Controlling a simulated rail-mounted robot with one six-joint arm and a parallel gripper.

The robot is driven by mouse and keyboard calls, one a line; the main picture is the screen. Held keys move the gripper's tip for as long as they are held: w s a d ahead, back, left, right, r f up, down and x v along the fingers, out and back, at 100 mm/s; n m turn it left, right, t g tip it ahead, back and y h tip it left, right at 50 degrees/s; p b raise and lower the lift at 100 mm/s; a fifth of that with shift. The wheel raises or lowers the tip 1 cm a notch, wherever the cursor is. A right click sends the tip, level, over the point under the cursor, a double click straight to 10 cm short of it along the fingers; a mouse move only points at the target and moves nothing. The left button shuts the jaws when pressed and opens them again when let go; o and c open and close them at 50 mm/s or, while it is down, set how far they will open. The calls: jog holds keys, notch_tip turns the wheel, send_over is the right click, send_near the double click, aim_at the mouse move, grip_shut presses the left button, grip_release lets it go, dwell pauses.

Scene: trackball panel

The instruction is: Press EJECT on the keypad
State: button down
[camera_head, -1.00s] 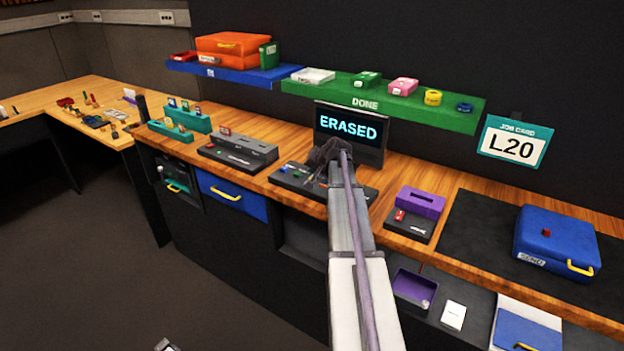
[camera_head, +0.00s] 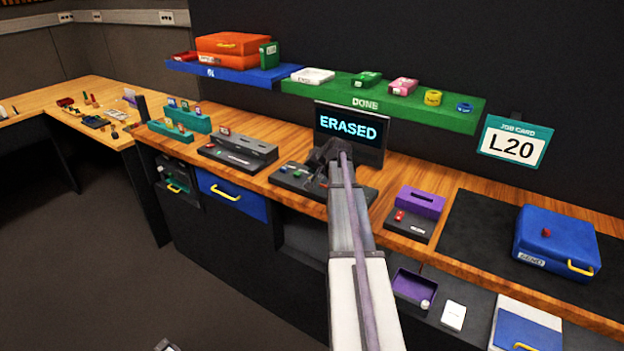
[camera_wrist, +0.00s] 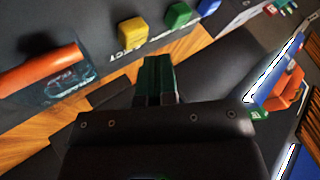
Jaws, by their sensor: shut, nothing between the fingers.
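The dark keypad (camera_head: 296,180) stands on the wooden bench below a screen (camera_head: 348,128) reading ERASED. In the wrist view, its panel (camera_wrist: 90,20) shows a yellow button (camera_wrist: 132,32), a green button (camera_wrist: 178,14) and a blue button (camera_wrist: 208,6). Lettering beside the yellow button is partly legible and seems to end in "ECT". An orange-red bar (camera_wrist: 40,68) lies left of the buttons. My gripper (camera_wrist: 160,62) is shut and empty, its tips just below the yellow and green buttons in the picture; contact cannot be told. In the head view, my arm hides the keypad's right part.
A grey slotted unit (camera_head: 238,150) stands left of the keypad. A dark box with a purple top (camera_head: 420,205) and a blue case (camera_head: 555,240) are to the right. A green DONE shelf (camera_head: 380,105) hangs above.

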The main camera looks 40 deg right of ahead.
jog(key=shift+f+b, duration=0.45)
jog(key=shift+f+b, duration=0.45)
jog(key=shift+b, duration=0.05)
dwell(0.6)
dwell(0.4)
jog(key=shift+r+p, duration=0.9)
jog(key=shift+p, duration=0.05)
notch_tip(320, 180, up, 5)
jog(key=p, duration=0.5)
jog(key=shift+r, duration=0.15)
